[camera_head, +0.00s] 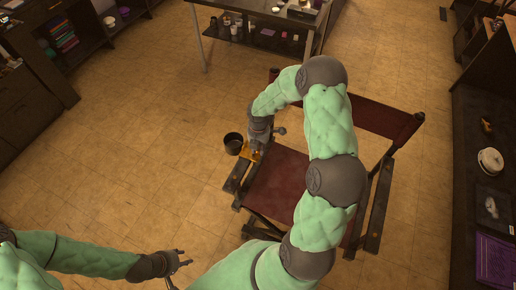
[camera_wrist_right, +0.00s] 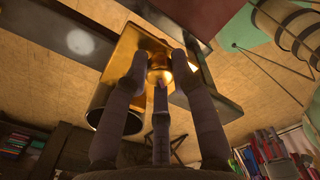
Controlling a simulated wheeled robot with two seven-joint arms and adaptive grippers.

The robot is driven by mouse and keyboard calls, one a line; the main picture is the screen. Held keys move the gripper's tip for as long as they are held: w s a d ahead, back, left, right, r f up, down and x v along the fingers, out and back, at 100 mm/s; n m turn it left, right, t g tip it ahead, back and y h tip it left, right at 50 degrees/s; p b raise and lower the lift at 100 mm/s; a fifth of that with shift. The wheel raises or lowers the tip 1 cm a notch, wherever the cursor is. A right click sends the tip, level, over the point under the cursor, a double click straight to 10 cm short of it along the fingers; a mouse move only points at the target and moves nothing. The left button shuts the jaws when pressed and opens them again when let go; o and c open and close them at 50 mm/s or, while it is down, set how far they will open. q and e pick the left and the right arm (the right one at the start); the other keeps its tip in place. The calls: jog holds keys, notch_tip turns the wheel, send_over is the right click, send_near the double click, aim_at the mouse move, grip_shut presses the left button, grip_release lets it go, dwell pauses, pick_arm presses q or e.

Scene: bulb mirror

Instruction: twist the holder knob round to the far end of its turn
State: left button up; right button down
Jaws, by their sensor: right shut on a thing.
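The holder is a brass plate (camera_wrist_right: 144,50) with a dark round cup (camera_wrist_right: 103,118) beside it. The brass knob (camera_wrist_right: 159,75) sits under the plate, between my fingertips. In the head view the dark cup (camera_head: 233,144) hangs just outside the chair's left armrest, next to the brass plate (camera_head: 250,152). My right gripper (camera_wrist_right: 160,72) has its three fingers closed around the knob; in the head view it points down at the armrest and its arm hides part of the holder. My left gripper (camera_head: 182,261) is empty and open at the lower left, away from the chair.
The folding chair has a dark red seat (camera_head: 285,185) and backrest (camera_head: 365,118). A table with several jars (camera_head: 265,32) stands behind it. A dark shelf with a white pot (camera_head: 490,161) runs along the right. The floor left of the chair is clear.

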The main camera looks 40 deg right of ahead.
jog(key=shift+n, duration=0.4)
jog(key=shift+n+p, duration=1.6)
jog(key=shift+p, duration=0.05)
jog(key=c, duration=1.1)
grip_release()
jog(key=shift+c, duration=0.2)
jog(key=shift+f+m+b, duration=0.1)
jog(key=shift+m+b, duration=1.2)
jog(key=shift+m, duration=1.4)
